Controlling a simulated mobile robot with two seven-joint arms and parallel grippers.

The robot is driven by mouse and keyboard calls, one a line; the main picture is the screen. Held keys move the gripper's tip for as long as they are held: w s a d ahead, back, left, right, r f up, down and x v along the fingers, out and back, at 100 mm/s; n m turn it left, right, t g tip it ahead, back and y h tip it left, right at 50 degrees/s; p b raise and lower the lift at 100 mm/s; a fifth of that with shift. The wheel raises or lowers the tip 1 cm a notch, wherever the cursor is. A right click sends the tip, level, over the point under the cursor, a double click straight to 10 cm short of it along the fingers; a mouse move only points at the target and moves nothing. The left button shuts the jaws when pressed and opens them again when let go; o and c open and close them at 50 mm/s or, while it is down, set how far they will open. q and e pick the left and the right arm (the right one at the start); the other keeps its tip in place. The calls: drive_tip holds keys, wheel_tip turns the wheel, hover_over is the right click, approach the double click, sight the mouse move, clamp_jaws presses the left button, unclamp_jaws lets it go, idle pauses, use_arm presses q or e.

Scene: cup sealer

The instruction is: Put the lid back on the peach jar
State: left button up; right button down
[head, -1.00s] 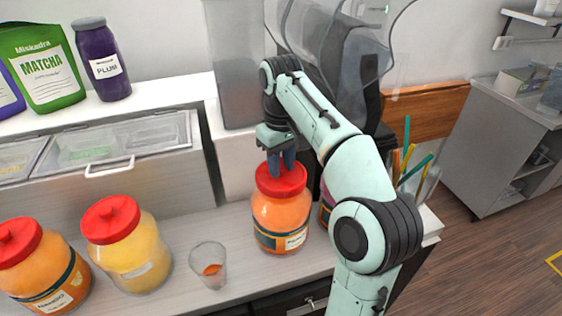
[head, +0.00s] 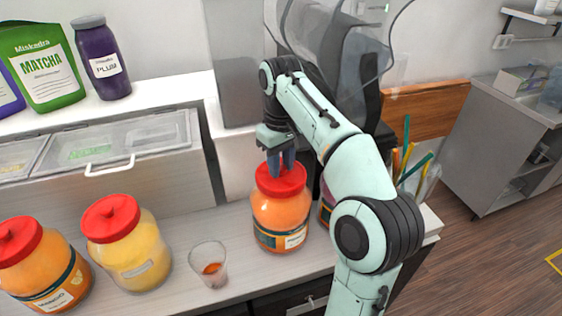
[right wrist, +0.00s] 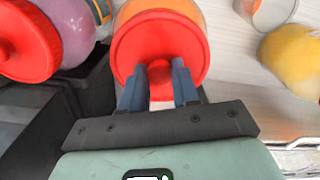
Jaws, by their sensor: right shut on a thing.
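The peach jar (head: 281,213) is an orange jar with a label, standing upright on the counter in the middle of the head view. Its red lid (head: 281,181) sits on top of the jar's mouth and looks about level. My right gripper (head: 281,165) points down from above and is shut on the lid's raised knob. Part of the orange jar body (right wrist: 186,10) shows beyond the lid. My left gripper is not in view.
A yellow jar (head: 140,258) and a mango jar (head: 45,275), both red-lidded, stand to the left. A clear cup (head: 209,266) with orange contents is just left of the peach jar. Another jar (head: 326,205) is close on the right, partly behind my arm.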

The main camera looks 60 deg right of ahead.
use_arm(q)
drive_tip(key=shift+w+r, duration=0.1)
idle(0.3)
use_arm(e)
drive_tip(key=shift+c, duration=1.3)
unclamp_jaws()
drive_tip(key=shift+w+r+p, duration=0.1)
drive_tip(key=shift+r+p, duration=0.3)
drive_tip(key=shift+r, duration=0.8)
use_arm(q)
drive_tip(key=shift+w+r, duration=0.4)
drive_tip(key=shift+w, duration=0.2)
use_arm(e)
drive_tip(key=shift+r, duration=2.3)
clamp_jaws()
